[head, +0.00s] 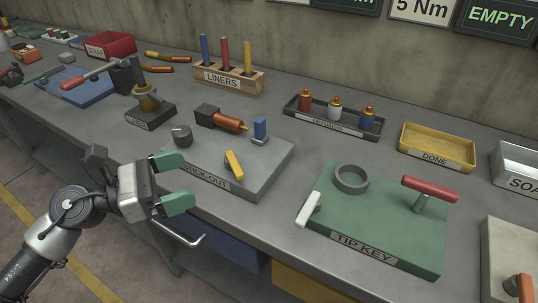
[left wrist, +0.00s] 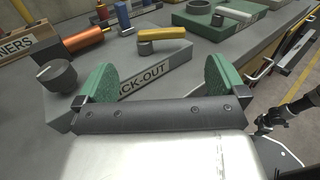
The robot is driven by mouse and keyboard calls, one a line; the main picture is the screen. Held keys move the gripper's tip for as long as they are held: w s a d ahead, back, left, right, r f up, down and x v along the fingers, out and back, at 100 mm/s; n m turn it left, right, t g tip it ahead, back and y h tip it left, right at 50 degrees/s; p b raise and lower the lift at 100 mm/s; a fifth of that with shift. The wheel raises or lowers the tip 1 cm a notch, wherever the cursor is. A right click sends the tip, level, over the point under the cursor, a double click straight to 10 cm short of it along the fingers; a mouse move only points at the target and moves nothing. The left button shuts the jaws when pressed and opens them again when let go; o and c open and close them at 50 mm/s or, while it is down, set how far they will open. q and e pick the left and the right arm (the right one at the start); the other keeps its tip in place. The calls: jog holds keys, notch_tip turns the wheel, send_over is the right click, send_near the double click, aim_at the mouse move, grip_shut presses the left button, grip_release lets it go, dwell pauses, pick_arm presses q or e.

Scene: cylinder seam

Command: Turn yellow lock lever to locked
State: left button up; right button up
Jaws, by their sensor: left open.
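The yellow lock lever (head: 234,164) stands on the front right part of the grey stick-out block (head: 265,172). In the left wrist view the yellow lever (left wrist: 162,34) lies across a short grey post, beyond my fingers. My left gripper (head: 177,184) has green fingertips and is open and empty, left of the block's front edge and apart from the lever. In the left wrist view its fingertips (left wrist: 160,85) frame the block's label, partly covering it.
The block also carries a dark knob (head: 182,135), an orange cylinder (head: 228,121) and a blue lever (head: 260,129). The green tip key board (head: 385,215) stands to the right. A liner rack (head: 228,79) is behind. Bare bench lies between block and board.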

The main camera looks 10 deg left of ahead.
aim_at(230, 164)
pick_arm(q)
jog(key=shift+w+d+r, duration=0.1)
jog(key=shift+w+d, duration=0.1)
jog(key=shift+d, duration=0.2)
jog(key=shift+p+x, duration=0.9)
jog(key=shift+x, duration=0.2)
jog(key=p+x, duration=0.2)
jog(key=x, duration=0.4)
jog(key=shift+w+d+r+p, duration=0.15)
jog(key=shift+p, duration=0.15)
jog(key=shift+w+d+f, duration=0.2)
jog(key=shift+w+d, duration=0.05)
jog(key=shift+d, duration=0.3)
pick_arm(e)
jog(key=r, duration=0.3)
jog(key=a+r, duration=0.1)
jog(key=shift+s+r, duration=0.3)
jog(key=shift+r, duration=0.05)
